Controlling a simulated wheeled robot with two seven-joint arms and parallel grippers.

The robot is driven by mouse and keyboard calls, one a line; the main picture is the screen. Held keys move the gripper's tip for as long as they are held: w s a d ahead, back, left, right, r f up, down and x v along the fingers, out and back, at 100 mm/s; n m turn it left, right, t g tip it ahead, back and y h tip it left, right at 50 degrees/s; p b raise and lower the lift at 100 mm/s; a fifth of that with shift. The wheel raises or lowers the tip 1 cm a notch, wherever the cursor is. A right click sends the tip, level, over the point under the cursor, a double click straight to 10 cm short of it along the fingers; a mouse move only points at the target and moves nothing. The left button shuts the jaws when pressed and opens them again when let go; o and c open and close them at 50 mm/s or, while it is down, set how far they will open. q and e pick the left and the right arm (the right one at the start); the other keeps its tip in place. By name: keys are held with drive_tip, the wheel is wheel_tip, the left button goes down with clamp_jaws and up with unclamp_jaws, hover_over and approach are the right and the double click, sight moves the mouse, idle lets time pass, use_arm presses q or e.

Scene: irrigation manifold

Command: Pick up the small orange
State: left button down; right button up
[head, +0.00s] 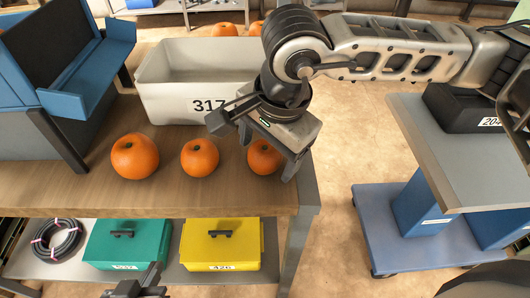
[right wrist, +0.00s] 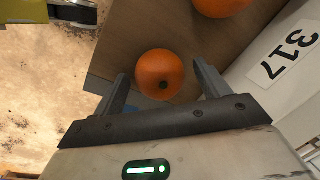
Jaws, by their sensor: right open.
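Three oranges stand in a row on the wooden table top. The left orange (head: 135,156) is the largest, and the middle orange (head: 200,157) is smaller. The right orange (head: 263,158) looks about as small as the middle one and is partly hidden by my right gripper (head: 267,155). In the right wrist view, this orange (right wrist: 160,74) sits between the open fingers of my right gripper (right wrist: 160,72), with a gap on each side. My left gripper (head: 138,287) shows only in part at the bottom edge, away from the oranges; its jaw state is unclear.
A grey bin marked 317 (head: 160,92) stands just behind the oranges, and a blue holder (head: 95,85) stands at left. A green case (head: 128,245) and yellow case (head: 222,246) lie on the lower shelf. The table's right edge is close to the right orange.

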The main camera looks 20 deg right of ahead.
drive_tip(key=c, duration=1)
drive_tip(key=shift+c, duration=0.3)
drive_tip(key=shift+r, duration=0.15)
